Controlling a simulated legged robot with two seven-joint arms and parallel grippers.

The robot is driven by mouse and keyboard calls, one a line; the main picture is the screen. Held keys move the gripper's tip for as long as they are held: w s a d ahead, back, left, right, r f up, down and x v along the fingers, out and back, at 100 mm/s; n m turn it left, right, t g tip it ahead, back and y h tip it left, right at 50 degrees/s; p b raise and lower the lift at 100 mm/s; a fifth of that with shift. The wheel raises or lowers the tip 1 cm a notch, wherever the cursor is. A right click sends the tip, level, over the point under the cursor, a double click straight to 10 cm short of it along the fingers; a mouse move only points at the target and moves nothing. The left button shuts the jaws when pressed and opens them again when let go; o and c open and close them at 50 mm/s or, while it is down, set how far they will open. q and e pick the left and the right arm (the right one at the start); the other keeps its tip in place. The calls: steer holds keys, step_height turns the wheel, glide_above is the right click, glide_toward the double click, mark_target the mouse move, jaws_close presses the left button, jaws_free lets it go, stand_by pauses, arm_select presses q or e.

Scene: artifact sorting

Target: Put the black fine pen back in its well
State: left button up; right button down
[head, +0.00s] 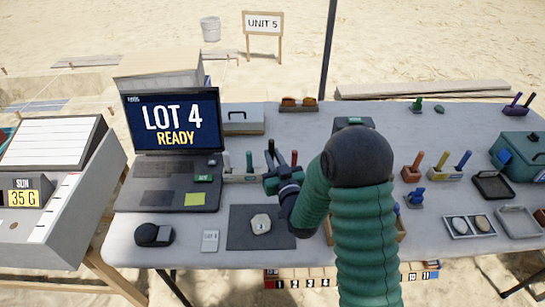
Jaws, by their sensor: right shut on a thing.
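My right gripper (274,180), on the green-sleeved arm, is at the middle of the table, at the right part of a pale pen stand (238,178). It is shut on a thin dark pen (271,148), which stands about upright at the jaws. The pen's lower end is hidden by the gripper, so I cannot tell whether it is in a well. Other pens stand at the stand, a green one (249,161) and one with a red part (294,158). My left gripper is not in view.
A laptop (170,137) reading "LOT 4 READY" stands at left. A dark mat (242,238) with a pale numbered piece (261,222) lies in front of the stand. A wooden tray (402,230) is partly behind my arm. Small trays (468,234) and a teal case (517,158) stand at right.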

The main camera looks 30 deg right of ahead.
steer(key=shift+d, duration=0.15)
steer(key=shift+a, duration=0.35)
steer(key=shift+d, duration=0.2)
steer(key=shift+d+b, duration=0.1)
steer(key=shift+b, duration=0.2)
steer(key=shift+f, duration=0.2)
steer(key=shift+f+b, duration=0.3)
steer(key=shift+b, duration=0.2)
steer(key=shift+f+b, duration=0.75)
steer(key=shift+f, duration=0.1)
steer(key=shift+r, duration=0.25)
